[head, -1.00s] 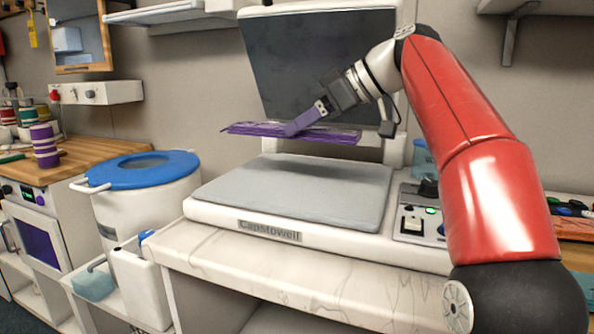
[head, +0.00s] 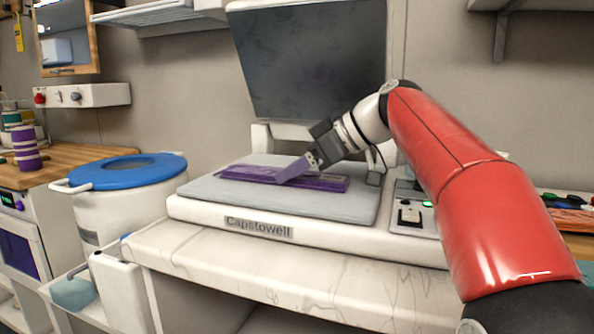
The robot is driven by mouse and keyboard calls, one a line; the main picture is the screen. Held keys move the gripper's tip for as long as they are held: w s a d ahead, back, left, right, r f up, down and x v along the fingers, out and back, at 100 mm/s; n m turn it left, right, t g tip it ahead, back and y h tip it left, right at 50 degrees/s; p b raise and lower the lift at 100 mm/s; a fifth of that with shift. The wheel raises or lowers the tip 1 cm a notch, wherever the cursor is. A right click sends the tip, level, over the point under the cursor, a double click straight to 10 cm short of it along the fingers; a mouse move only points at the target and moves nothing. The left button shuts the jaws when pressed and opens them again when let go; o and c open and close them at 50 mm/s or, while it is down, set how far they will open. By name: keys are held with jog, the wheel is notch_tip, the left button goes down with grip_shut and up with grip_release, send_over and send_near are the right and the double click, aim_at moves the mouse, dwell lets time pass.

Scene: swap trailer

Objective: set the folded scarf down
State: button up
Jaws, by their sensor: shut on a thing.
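The folded scarf (head: 325,182) is a flat purple strip. It lies along the grey pad of the white press marked "Capstowell" (head: 205,209), toward the pad's back half. It looks level and appears to rest on the pad or just above it; I cannot tell which. My gripper (head: 290,172) reaches in from the right, tilted down to the left, and is shut on the scarf near its middle. The purple finger covers part of the scarf. The press's dark upper plate (head: 310,60) stands open behind.
A control box (head: 410,215) with a switch sits right of the pad. A white bin with a blue lid (head: 125,170) stands to the left. The pad's front strip is bare. A shelf bracket (head: 500,35) hangs at upper right.

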jog(key=o, duration=1.1)
jog(key=shift+c, duration=0.2)
jog(key=p+v, duration=0.1)
jog(key=v, duration=1.1)
jog(key=shift+p, duration=0.4)
